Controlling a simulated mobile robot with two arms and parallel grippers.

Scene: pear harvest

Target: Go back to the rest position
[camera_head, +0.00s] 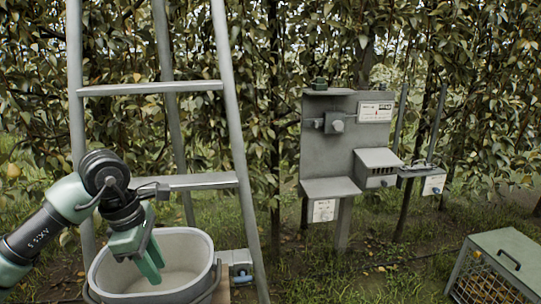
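My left gripper (148,262) is in the camera head view at the lower left, its arm coming in from the left edge. Its green fingers point down over the grey bucket (205,240), within the outline of its opening. The fingers look apart, with nothing seen between them. The part of the bucket's inside that shows looks empty and pale; the arm and gripper hide the left part. My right gripper is not in this view.
A grey ladder (240,150) stands around and behind the bucket. A grey metal station (330,160) with shelves and labels stands at the centre right. A caged crate (505,250) sits on the grass at the lower right. Leafy fruit trees fill the back.

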